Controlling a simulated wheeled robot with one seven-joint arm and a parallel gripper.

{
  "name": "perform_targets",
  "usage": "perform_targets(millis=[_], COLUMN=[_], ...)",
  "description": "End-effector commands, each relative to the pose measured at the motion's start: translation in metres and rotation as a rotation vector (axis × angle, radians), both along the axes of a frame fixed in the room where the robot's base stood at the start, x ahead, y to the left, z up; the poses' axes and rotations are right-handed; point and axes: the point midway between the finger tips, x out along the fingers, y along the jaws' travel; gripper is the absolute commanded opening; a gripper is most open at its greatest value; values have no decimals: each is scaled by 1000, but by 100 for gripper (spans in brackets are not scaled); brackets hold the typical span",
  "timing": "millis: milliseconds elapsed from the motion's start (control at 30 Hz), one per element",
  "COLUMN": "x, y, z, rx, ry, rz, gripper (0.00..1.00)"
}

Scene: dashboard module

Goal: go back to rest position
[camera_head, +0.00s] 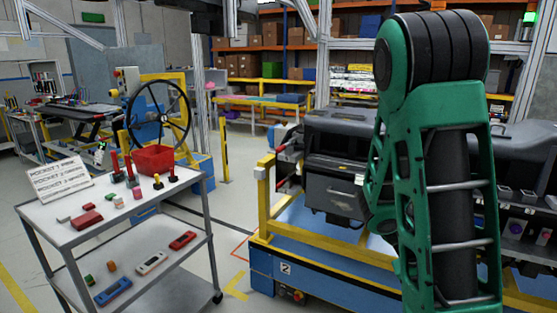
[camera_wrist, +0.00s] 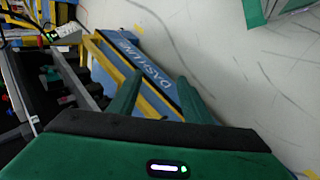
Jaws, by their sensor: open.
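My gripper (camera_wrist: 158,98) shows in the wrist view with its two green fingers apart and nothing between them. Beyond the fingers are a blue base with white lettering (camera_wrist: 143,60) and a yellow rail (camera_wrist: 125,70), then grey floor. In the head view my green and black arm stands raised at the right, and the gripper itself is not visible there. The dark dashboard module (camera_head: 335,155) sits on its blue and yellow stand (camera_head: 310,255), partly hidden behind my arm.
A grey two-shelf cart (camera_head: 130,212) at the left holds a red bin (camera_head: 154,159), a sign (camera_head: 58,178) and several small parts. A steering wheel (camera_head: 158,112) stands behind it. Shelves with boxes line the back. Open floor lies between cart and stand.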

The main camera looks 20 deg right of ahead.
Motion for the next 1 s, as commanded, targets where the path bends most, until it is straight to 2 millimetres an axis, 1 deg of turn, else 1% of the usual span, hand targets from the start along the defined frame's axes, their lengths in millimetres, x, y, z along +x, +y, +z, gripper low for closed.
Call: perform_targets(millis=[33, 167, 367, 533, 700, 833, 1000], x=[0, -1, -4, -11, -24, -34, -42], y=[10, 38, 81, 116, 148, 166, 178], z=[4, 15, 40, 68, 98, 114, 125], rx=[42, 150, 305, 420, 510, 555, 581], ry=[-35, -99, -186, -249, -296, -314, -322], rz=[-22, -64, -99, -101, -83, -64, -48], gripper=[44, 44, 44, 44, 44, 44, 44])
